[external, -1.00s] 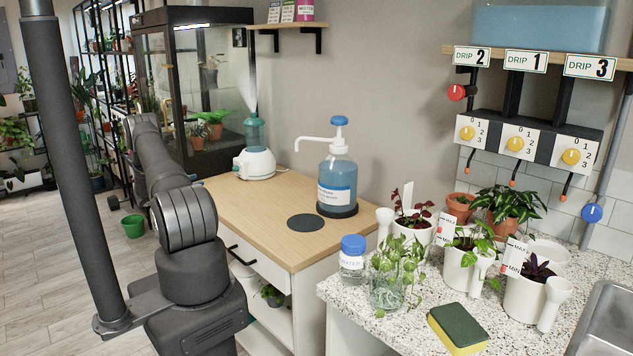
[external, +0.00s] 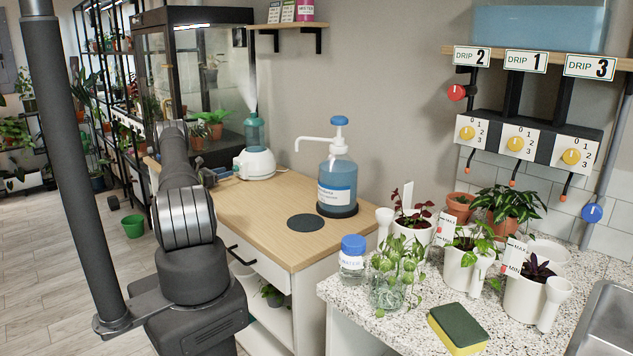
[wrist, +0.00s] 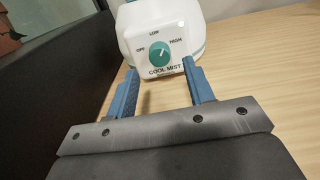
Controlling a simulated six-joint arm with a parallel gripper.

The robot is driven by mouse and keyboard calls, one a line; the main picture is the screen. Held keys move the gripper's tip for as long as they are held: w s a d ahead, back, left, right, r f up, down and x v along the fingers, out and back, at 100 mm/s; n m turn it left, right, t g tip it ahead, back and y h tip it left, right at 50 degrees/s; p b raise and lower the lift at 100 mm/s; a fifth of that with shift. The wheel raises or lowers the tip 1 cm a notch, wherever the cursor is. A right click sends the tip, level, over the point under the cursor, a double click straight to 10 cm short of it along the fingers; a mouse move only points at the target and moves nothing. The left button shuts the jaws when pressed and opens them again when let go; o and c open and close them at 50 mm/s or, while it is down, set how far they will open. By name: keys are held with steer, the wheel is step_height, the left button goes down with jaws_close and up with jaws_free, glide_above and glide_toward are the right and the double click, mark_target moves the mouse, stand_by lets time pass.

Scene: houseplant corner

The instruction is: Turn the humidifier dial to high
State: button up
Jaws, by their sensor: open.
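The humidifier (external: 255,163) is white with a teal top and stands at the back of the wooden cabinet top, mist rising from it. In the wrist view its white front (wrist: 130,38) carries a teal dial (wrist: 159,52) marked OFF, LOW and HIGH over the words COOL MIST. The dial's pale pointer mark looks roughly upward, leaning slightly right; its exact setting is hard to read. My gripper (wrist: 160,70) is open and empty, its blue fingers pointing at the dial from in front, one to each side, apart from it. In the external view my gripper (external: 220,174) is just left of the humidifier, partly hidden by my arm.
A dark glass cabinet (external: 196,90) stands behind on the left. A blue pump bottle (external: 337,180) and a dark round mat (external: 306,222) are on the wooden top (external: 252,215). The wood between the humidifier and the bottle is clear.

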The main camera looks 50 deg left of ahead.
mark_target(233, 169)
steer(key=shift+w, duration=1.8)
steer(key=c, duration=1)
steer(key=shift+m, duration=3)
